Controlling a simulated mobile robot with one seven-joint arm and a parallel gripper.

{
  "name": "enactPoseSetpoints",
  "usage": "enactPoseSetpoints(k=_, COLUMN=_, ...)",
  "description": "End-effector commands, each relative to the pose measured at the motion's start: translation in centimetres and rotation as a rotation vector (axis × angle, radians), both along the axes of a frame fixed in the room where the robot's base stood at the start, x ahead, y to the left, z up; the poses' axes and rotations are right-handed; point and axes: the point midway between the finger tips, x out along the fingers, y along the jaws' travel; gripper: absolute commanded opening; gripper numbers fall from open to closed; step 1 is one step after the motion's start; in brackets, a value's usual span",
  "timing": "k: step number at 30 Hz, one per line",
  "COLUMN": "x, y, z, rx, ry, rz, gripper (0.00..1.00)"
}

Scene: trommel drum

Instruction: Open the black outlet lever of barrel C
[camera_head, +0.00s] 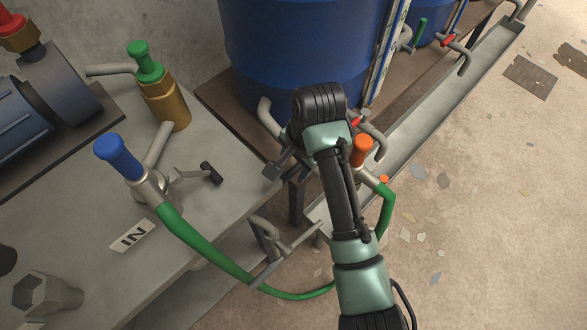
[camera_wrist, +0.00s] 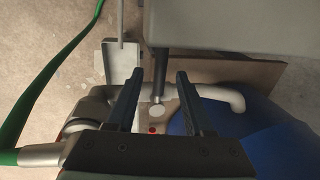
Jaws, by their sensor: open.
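My gripper (camera_head: 280,172) is open beside the foot of the large blue barrel (camera_head: 300,50), near its bent grey outlet pipe (camera_head: 267,110). In the wrist view the two fingers of my gripper (camera_wrist: 158,78) stand apart. A dark rod (camera_wrist: 160,85) with a pale round end shows between them; I cannot tell whether it is the outlet lever or whether it is touched. The grey pipe (camera_wrist: 225,97) and blue barrel (camera_wrist: 235,140) lie to the right. My arm hides part of the barrel's outlet. No letter shows on the barrels.
A grey bench (camera_head: 80,210) on the left carries a blue-capped valve (camera_head: 115,155) with a black-ended lever (camera_head: 212,172) and an "IN" label (camera_head: 132,236). A green hose (camera_head: 225,255) loops below my arm. An orange knob (camera_head: 362,150) and metal trough (camera_head: 440,105) are close right.

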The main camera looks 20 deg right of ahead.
Motion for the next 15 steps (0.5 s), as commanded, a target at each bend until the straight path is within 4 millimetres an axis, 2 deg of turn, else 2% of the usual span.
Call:
enactPoseSetpoints(k=1, x=0.07, y=0.02, z=-0.74, rx=0.0, ry=0.002, rz=0.0, gripper=0.52)
enactPoseSetpoints(k=4, x=0.25, y=0.07, z=-1.34, rx=0.0, ry=0.0, rz=0.0, gripper=0.52)
enactPoseSetpoints(k=14, x=0.32, y=0.1, z=-1.55, rx=-0.001, ry=0.0, rz=0.0, gripper=0.52)
enactPoseSetpoints(k=15, x=0.32, y=0.1, z=-1.54, rx=-0.001, ry=0.0, rz=0.0, gripper=0.47)
